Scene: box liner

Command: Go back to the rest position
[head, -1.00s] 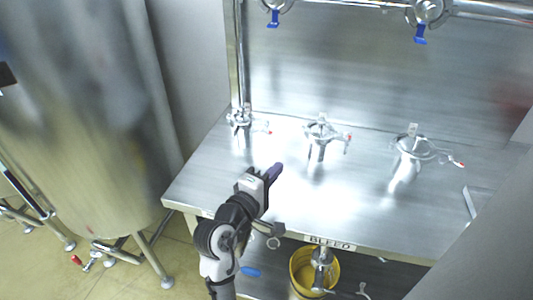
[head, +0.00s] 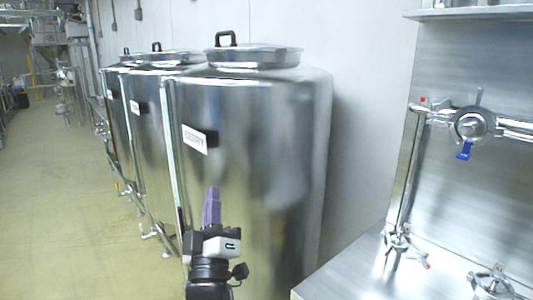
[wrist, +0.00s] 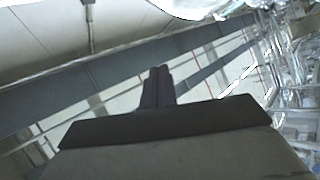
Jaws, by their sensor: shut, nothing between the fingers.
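My gripper (head: 212,206) points upward at the lower middle of the head view, in front of a large steel tank. Its purple fingers are together and hold nothing. The fingers also show in the wrist view (wrist: 158,86), against ceiling, beams and wall, with no object between them.
Several steel tanks (head: 255,130) stand in a row behind my gripper. A steel table (head: 345,272) with clamp fittings is at the lower right, below a pipe with a blue-handled valve (head: 470,126). Open floor (head: 70,210) extends on the left.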

